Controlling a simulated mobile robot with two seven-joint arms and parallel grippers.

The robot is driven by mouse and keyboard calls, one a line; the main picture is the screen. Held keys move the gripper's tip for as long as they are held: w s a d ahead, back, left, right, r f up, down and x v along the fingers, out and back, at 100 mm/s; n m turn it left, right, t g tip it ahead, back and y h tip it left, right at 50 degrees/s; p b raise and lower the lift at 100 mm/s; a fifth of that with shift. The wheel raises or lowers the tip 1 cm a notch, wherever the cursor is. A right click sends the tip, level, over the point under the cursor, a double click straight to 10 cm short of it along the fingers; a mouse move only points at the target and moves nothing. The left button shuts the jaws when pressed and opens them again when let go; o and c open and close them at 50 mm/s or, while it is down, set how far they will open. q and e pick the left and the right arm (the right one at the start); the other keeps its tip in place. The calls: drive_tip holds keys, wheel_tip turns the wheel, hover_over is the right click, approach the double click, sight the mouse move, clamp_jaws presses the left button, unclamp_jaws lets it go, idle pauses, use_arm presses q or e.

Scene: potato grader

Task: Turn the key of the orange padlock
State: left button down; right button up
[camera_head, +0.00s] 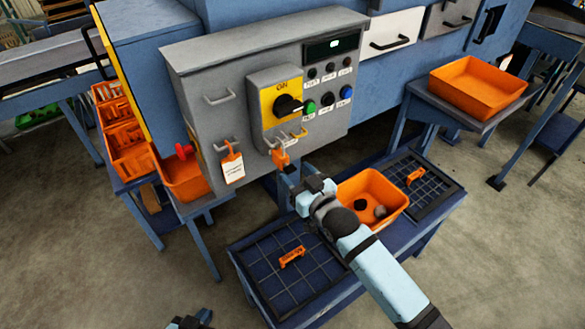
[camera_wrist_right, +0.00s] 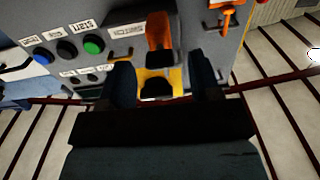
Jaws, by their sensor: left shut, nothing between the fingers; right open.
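The orange padlock (camera_head: 280,158) hangs below the yellow switch panel (camera_head: 271,108) on the grey control box. In the right wrist view the padlock (camera_wrist_right: 158,32) shows upright between the two dark fingers. My right gripper (camera_head: 291,181) is open, just below and in front of the padlock; in its own view the gripper (camera_wrist_right: 161,82) has a clear gap between its fingers. I cannot make out the key. A black rotary knob (camera_head: 287,105) is on the panel. My left gripper (camera_head: 190,320) shows only partly at the bottom edge, shut and away from the box.
A second orange lock (camera_head: 231,152) with a white tag (camera_head: 232,170) hangs left of the padlock. Handles and buttons (camera_head: 327,99) sit around the panel. Below, an orange bin (camera_head: 352,190) with dark lumps stands between two grid frames on the blue table (camera_head: 236,244).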

drive_tip(key=shift+x, duration=0.95)
drive_tip(key=shift+c, duration=0.2)
drive_tip(key=c, duration=0.9)
